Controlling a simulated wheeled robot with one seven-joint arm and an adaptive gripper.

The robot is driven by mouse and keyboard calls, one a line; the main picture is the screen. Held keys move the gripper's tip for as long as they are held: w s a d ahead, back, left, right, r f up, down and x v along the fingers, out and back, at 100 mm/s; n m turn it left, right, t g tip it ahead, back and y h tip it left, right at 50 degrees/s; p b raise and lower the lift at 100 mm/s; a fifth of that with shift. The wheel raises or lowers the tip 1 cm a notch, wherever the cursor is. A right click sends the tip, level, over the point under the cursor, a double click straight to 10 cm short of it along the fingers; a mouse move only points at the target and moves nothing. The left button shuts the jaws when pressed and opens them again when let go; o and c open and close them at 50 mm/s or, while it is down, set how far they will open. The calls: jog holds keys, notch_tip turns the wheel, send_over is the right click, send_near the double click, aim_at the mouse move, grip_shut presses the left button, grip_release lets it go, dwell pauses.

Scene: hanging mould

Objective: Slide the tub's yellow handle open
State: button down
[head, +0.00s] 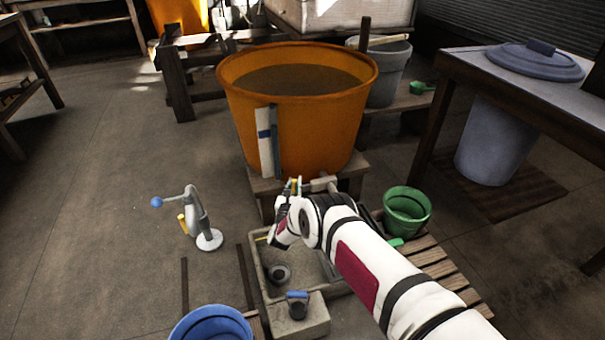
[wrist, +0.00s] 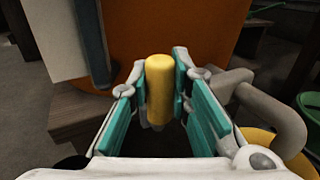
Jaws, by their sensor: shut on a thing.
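The orange tub (head: 310,115) stands on a wooden stand and holds dark contents. Its yellow handle (wrist: 159,88) is upright between my gripper's teal finger pads in the wrist view. My gripper (wrist: 160,100) is shut on the handle, low at the front of the tub. In the head view my gripper (head: 292,190) is small and partly hidden by my arm, with a bit of yellow at its tip. A grey pipe (wrist: 265,105) curves to the right of the fingers. The base of the handle is hidden.
A stone basin (head: 259,275) sits below my gripper. A green bucket (head: 407,212) stands right of my arm, on slats. A blue bucket (head: 210,325) is at the front. A grey stand with a blue knob (head: 205,225) stands left on clear floor.

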jog(key=shift+s+a+f+b, duration=0.1)
jog(key=shift+s+a+b, duration=0.1)
jog(key=shift+a, duration=0.3)
jog(key=shift+s+a+b, duration=0.15)
jog(key=shift+a, duration=0.35)
jog(key=c, duration=1.4)
grip_release()
jog(key=shift+a, duration=0.1)
jog(key=shift+c, duration=0.2)
jog(key=s+a, duration=0.1)
jog(key=s, duration=1)
jog(key=shift+s+a, duration=0.4)
